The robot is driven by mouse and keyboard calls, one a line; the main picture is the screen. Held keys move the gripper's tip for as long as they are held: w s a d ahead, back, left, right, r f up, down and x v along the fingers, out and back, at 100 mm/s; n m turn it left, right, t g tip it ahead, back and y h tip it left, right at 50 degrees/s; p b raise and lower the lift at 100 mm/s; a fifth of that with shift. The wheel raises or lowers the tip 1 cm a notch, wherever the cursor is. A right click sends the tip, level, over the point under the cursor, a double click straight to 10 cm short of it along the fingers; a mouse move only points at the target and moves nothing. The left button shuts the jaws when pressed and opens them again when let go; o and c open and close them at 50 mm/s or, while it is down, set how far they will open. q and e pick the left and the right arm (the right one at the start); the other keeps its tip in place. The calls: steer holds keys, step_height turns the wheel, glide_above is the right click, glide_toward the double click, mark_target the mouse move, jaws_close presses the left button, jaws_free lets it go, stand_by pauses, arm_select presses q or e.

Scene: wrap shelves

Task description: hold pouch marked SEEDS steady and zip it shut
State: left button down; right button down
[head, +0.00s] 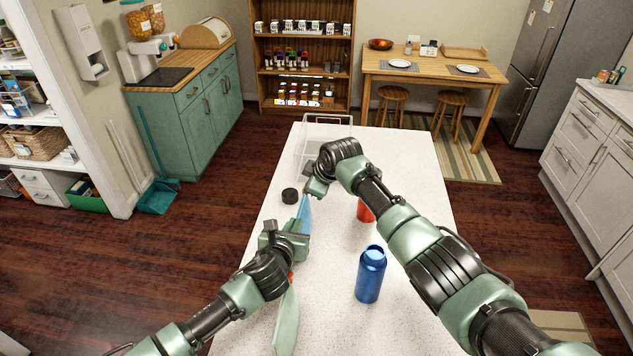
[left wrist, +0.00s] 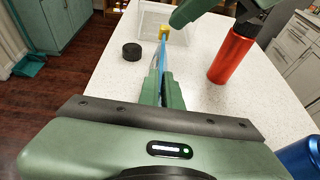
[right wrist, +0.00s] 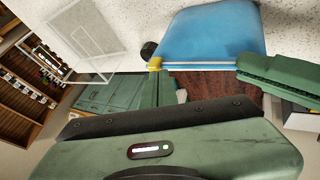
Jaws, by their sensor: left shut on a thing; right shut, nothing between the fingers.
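The blue pouch (head: 306,216) stands edge-on above the white table; its broad side shows in the right wrist view (right wrist: 210,35). No SEEDS lettering is readable. A pale zip track (right wrist: 200,66) runs along its edge, with a yellow slider (right wrist: 155,63) at the end far from my left gripper. The slider also shows in the left wrist view (left wrist: 164,34). My left gripper (head: 297,232) is shut on the pouch at the near end of the track. My right gripper (head: 308,192) is shut and empty, its tips by the slider; whether they touch it I cannot tell.
A black lid (head: 290,195) lies left of the pouch. A red bottle (left wrist: 232,55) and a blue bottle (head: 370,275) stand to the right. A clear bin (head: 328,120) is at the far end. A pale green flat item (head: 287,322) lies near my left arm.

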steer(key=v, duration=0.7)
steer(key=shift+s+r, duration=0.15)
steer(key=shift+r, duration=0.1)
steer(key=shift+d, duration=0.1)
arm_select(q)
steer(key=c, duration=1.5)
jaws_free()
